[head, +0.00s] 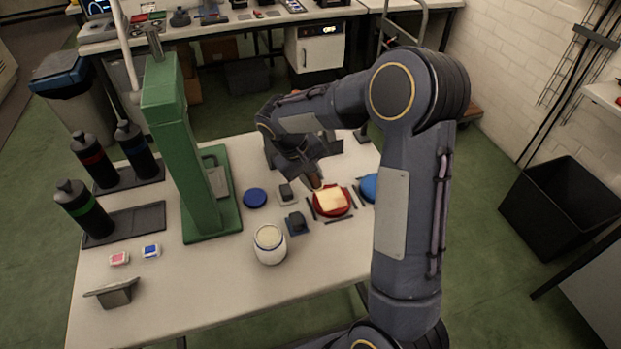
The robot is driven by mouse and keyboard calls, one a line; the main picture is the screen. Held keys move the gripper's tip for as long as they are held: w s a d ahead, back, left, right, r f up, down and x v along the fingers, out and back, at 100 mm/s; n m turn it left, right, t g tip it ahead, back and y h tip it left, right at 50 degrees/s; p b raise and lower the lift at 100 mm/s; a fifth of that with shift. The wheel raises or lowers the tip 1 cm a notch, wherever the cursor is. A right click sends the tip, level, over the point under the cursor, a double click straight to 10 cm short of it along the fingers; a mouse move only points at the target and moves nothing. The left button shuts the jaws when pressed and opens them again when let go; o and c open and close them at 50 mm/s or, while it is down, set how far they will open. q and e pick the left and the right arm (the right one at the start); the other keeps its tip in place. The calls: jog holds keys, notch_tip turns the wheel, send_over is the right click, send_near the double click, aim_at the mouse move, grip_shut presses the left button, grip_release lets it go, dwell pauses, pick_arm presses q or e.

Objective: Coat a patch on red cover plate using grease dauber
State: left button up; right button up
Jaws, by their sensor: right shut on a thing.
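The red cover plate (321,211) lies on the white table, right of its middle, with thin dark strips around it. A cream-yellow patch (331,199) covers much of its top. My right gripper (314,177) is over the plate's far left edge, shut on a slim brownish thing that seems to be the grease dauber (316,183). The dauber's lower end is close to the patch; I cannot tell whether it touches. The fingers and most of the dauber are small and partly hidden. My left gripper is not in view.
An open white jar (270,250) with cream contents stands in front. A blue disc (255,198) and dark small blocks (297,222) lie nearby. Another blue disc (369,188) is partly behind my arm. A green press (185,150) and several bottles (85,210) stand left. The table's front is mostly clear.

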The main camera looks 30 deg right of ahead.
jog(key=shift+d+r+p, duration=0.1)
jog(key=shift+r+p, duration=0.85)
jog(key=shift+r, duration=0.7)
notch_tip(320, 180, up, 4)
jog(key=s+d+h+p, duration=0.1)
jog(key=s+h+p, duration=0.1)
jog(key=s+p, duration=0.1)
jog(key=shift+g+h, duration=0.3)
jog(key=shift+h, duration=0.1)
jog(key=f+b, duration=0.2)
jog(key=f, duration=0.1)
jog(key=d+f+b, duration=0.1)
jog(key=f, duration=0.1)
